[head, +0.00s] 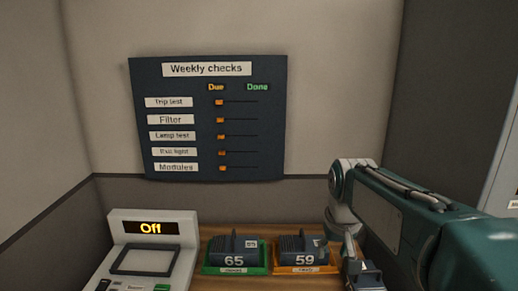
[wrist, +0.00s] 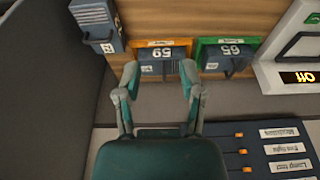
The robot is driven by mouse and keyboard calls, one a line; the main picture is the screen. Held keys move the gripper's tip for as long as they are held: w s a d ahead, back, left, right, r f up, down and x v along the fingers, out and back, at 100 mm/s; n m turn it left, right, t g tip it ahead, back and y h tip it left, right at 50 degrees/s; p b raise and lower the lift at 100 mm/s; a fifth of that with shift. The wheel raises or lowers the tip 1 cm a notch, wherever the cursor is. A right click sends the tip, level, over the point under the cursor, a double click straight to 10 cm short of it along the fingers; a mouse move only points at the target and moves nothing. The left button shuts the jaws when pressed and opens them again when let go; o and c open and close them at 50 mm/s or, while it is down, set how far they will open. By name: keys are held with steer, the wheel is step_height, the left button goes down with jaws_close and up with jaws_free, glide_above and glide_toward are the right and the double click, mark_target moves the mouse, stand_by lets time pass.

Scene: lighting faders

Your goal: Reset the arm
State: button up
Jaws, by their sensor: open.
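My arm (head: 395,215), teal and grey, reaches in from the right in the head view and bends down over the right part of the wooden counter. In the wrist view, which looks upside down, my gripper (wrist: 159,75) is open, with its two fingers apart and nothing held between them. The module marked 59 (wrist: 162,67) in the orange tray (wrist: 160,43) shows beyond and between the fingers. In the head view the fingertips are hard to make out.
A green tray (head: 208,270) holds the module marked 65 (head: 235,250). Another dark module (wrist: 97,25) lies beside the orange tray. A console (head: 148,255) reads Off. The Weekly checks board (head: 208,118) has several orange sliders under Due.

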steer(key=s+f+t, duration=0.1)
steer(key=s+f, duration=0.1)
steer(key=s, duration=0.7)
steer(key=s+f+t, duration=0.2)
steer(key=s, duration=0.8)
